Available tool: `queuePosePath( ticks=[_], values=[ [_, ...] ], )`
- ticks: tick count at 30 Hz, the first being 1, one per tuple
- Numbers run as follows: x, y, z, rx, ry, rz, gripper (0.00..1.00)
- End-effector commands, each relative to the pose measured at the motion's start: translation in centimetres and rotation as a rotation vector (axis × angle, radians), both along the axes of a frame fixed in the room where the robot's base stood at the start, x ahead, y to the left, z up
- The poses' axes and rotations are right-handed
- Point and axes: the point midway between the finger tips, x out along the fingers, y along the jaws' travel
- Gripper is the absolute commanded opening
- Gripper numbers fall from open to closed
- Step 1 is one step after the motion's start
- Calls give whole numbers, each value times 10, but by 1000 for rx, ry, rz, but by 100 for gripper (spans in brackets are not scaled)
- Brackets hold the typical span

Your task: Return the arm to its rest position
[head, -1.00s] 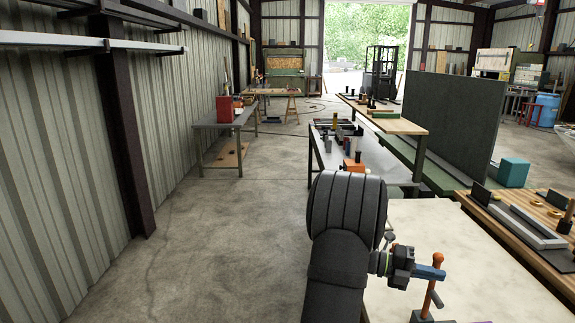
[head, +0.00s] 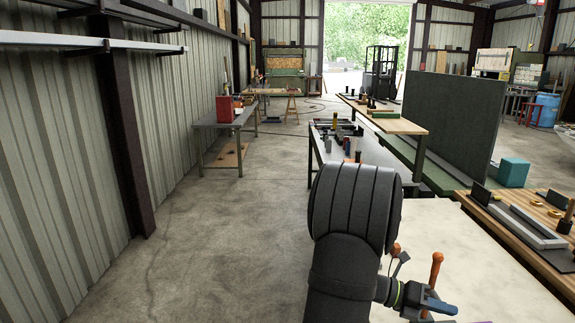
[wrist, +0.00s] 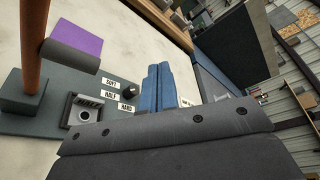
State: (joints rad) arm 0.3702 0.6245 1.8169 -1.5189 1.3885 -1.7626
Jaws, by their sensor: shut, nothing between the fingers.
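My gripper (head: 440,306) is at the lower right of the head view, over the pale tabletop. Its blue fingers also show in the wrist view (wrist: 159,85); they lie side by side, shut, with nothing between them. My dark arm covers part of the table in the head view. An orange post (head: 436,268) stands right behind the gripper in the head view; whether they touch I cannot tell.
A purple block (wrist: 78,42) is beside the post. The pale tabletop (head: 480,240) has bare room. A wooden bench (head: 520,225) adjoins it at right.

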Motion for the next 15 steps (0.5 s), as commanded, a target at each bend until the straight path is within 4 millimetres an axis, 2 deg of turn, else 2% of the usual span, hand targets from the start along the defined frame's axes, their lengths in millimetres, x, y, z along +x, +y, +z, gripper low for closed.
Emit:
queuePosePath(
  ticks=[10,15],
  values=[
    [-29,0,-25,1,-213,-1,0],
    [-52,0,-48,2,-211,-1,0]
  ],
)
